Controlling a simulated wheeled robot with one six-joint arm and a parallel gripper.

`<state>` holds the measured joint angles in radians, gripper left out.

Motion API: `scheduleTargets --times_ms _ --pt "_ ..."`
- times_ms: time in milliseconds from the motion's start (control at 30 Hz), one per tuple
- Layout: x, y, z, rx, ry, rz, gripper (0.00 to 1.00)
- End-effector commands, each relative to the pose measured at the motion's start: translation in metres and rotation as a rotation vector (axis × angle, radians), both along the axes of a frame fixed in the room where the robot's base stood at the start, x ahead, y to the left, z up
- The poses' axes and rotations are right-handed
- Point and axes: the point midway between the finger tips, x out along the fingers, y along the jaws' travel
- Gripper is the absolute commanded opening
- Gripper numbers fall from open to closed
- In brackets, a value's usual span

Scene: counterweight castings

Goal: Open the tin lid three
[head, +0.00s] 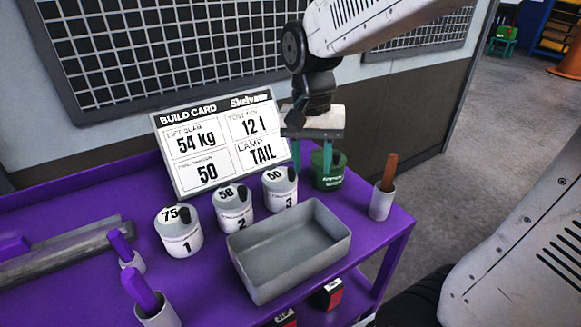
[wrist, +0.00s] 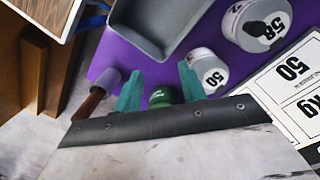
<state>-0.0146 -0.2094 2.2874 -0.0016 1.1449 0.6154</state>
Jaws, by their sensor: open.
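Tin three (head: 282,189) is white with a grey lid marked 50 and a dark knob, and it stands upright on the purple bench top, rightmost of three tins. Its lid is on. In the wrist view the same tin (wrist: 207,72) is beside the right finger. My gripper (head: 312,168) is open and empty, pointing down right of and above tin three, over the green pot (head: 327,178). The fingers show in the wrist view (wrist: 160,70) with the green pot (wrist: 160,97) partly hidden between them.
Tin two (head: 234,207), marked 58, and tin one (head: 179,231), marked 75, stand to the left. A grey tray (head: 292,282) lies in front. A build card (head: 218,140) stands behind. A cup with a brown handle (head: 382,200) is at the right.

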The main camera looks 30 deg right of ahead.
Motion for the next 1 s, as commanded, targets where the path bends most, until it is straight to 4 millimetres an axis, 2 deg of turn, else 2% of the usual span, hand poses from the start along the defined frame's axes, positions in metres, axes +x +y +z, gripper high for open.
scheduleTargets --times_ms 33,100,200,300,433,567,800,1000 --pt "0.023 0.001 -0.006 -0.011 0.006 -0.134 0.41" --pt "0.047 0.002 -0.010 -0.025 -0.006 -0.323 0.41" --pt "0.071 0.003 -0.008 -0.033 -0.037 -0.555 0.41" --pt "0.081 0.003 0.000 -0.029 -0.072 -0.724 0.41" --pt "0.083 0.003 0.000 -0.031 -0.079 -0.840 0.41" --pt "0.082 0.003 -0.009 -0.034 -0.076 -0.866 0.41" --pt "0.082 0.003 -0.047 -0.034 -0.073 -0.864 0.41" --pt "0.082 0.003 -0.071 -0.034 -0.075 -0.863 0.41"
